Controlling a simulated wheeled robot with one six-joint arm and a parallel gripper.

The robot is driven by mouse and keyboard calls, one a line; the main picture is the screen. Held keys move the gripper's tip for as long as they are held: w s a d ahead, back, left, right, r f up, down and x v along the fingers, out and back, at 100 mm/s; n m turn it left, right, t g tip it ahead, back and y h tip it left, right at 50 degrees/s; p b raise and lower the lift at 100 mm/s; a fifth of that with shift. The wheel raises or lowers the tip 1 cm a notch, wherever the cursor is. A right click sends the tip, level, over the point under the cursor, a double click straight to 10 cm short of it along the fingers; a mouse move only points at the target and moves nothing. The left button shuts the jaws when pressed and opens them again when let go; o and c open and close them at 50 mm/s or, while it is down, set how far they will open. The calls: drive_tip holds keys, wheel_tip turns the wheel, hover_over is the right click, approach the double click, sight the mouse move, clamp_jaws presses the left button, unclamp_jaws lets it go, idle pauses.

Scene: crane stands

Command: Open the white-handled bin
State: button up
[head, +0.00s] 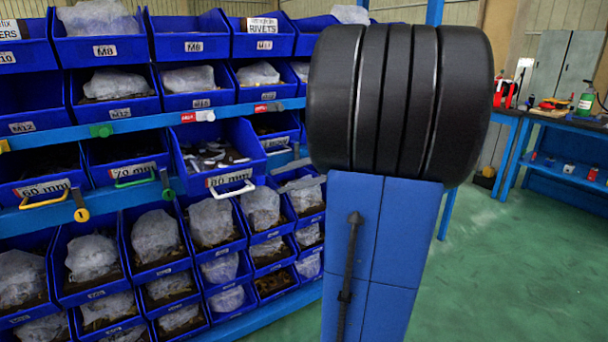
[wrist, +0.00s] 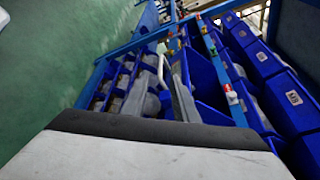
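The white-handled bin (head: 250,140), a blue bin labelled 80 mm, stands forward of its neighbours in the rack. Its inside shows, with small pale and dark pieces. The rest is hidden behind a large black ribbed cylinder. In the wrist view one grey finger (wrist: 184,98) lies beside the handle.
The yellow-handled bin (head: 43,187) and green-handled bin (head: 133,171) sit left in the same row. Blue bins with wrapped parts fill rows above and below. The black cylinder (head: 400,100) and blue panel (head: 385,250) block the middle. Green floor (head: 530,270) is clear at right.

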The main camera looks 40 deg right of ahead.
drive_tip(key=shift+v, duration=2.1)
drive_tip(key=s+a+f+n+g+h, duration=0.1)
drive_tip(key=s+a+f+n+h, duration=0.3)
drive_tip(key=a+f+n+h, duration=0.2)
drive_tip(key=s+a+f+n+g+h, duration=0.2)
drive_tip(key=s+a+f+n+h, duration=0.3)
drive_tip(key=a+f, duration=0.6)
drive_tip(key=shift+a+f+n+h, duration=0.25)
drive_tip(key=shift+a+n+h, duration=0.55)
drive_tip(key=shift+a+h, duration=0.35)
